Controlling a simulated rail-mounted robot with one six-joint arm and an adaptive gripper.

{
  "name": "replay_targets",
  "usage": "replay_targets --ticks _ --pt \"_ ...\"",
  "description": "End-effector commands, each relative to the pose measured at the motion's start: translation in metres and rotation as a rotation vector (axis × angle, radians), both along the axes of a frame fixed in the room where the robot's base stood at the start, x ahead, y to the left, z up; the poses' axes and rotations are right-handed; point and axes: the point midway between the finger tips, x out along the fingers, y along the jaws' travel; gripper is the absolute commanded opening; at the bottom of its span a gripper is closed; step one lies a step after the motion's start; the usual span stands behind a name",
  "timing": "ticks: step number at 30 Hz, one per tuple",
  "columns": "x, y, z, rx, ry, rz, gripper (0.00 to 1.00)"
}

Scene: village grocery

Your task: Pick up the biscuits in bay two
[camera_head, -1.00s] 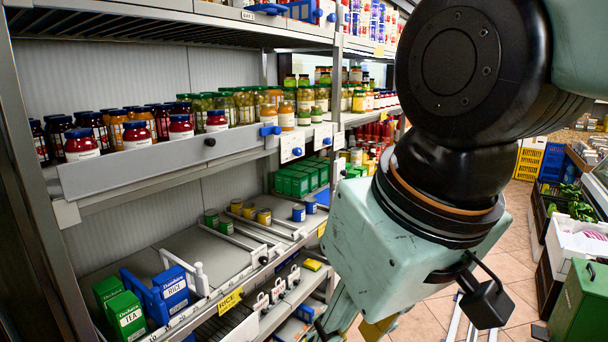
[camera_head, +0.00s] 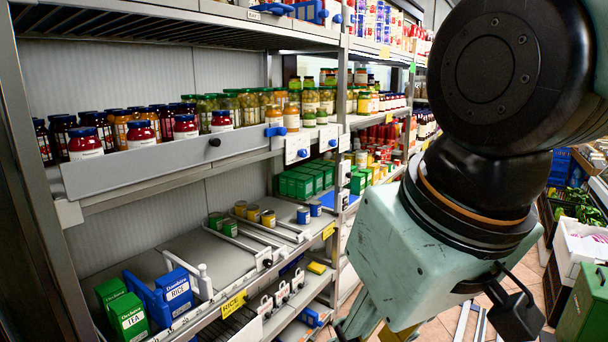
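My gripper (camera_head: 368,329) is at the bottom edge, right of the shelves. Only parts of it show below my pale green wrist, and its fingertips are cut off, so its opening is not visible.
A grey-fronted upper shelf (camera_head: 150,165) holds many jars. White dividers (camera_head: 202,282) and a yellow RICE tag (camera_head: 233,304) stand along the board's front. Farther right are a green bin (camera_head: 584,305) and a white crate (camera_head: 584,245). Tiled floor shows between.

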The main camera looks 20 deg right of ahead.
Motion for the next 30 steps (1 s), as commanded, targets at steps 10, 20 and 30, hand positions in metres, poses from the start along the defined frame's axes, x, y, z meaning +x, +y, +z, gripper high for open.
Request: replay_targets --ticks 10,20,30 --pt "0.0 0.0 0.0 0.0 0.0 0.0 0.47" --pt "0.0 0.0 0.0 0.0 0.0 0.0 0.58" --pt "0.0 0.0 0.01 0.0 0.0 0.0 0.58"
